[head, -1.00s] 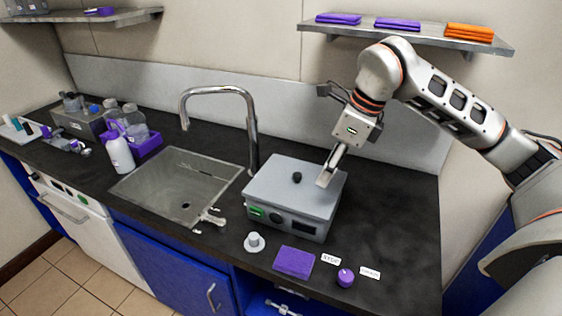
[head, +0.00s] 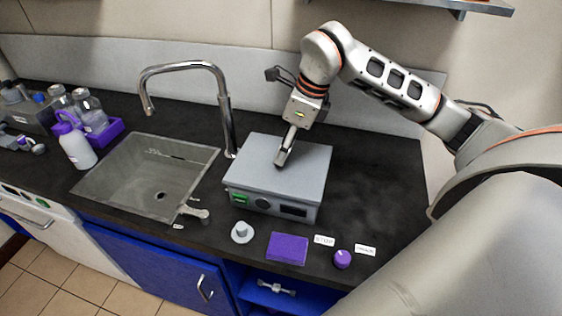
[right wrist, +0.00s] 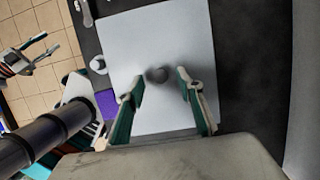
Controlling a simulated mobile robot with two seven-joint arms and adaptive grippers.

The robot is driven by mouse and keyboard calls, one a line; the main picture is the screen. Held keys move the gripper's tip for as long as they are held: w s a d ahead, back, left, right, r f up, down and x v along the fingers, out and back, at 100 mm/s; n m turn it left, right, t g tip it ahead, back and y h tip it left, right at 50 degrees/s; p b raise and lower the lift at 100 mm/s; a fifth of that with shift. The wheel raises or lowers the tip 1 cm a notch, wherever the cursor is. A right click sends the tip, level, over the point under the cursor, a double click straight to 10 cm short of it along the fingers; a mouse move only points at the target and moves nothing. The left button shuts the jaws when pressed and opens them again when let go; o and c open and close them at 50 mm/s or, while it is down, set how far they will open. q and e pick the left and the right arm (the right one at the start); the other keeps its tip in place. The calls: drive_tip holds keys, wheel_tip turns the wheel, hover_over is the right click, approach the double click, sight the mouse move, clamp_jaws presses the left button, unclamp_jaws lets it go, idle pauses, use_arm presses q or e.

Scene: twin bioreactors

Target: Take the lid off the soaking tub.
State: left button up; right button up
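The soaking tub (head: 262,204) is a grey box on the dark counter, right of the sink. Its flat grey lid (head: 309,164) is on it. My right gripper (head: 282,160) is above the middle of the lid, pointing down, and hides the lid's knob in the head view. In the right wrist view the dark round knob (right wrist: 157,74) lies between the two spread fingertips of the right gripper (right wrist: 160,86), with a gap on each side. My left gripper (right wrist: 36,55) shows at the left of that view, fingers apart and empty, away from the tub.
A sink (head: 150,175) with a tall faucet (head: 224,110) is left of the tub. In front lie a small grey stopper-like piece (head: 242,232), a purple cloth (head: 287,248) and a purple knob (head: 342,259). Bottles (head: 76,145) stand at the far left. The counter right of the tub is clear.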

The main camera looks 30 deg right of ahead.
drive_tip(key=shift+x, duration=1)
clamp_jaws()
drive_tip(key=shift+r, duration=0.15)
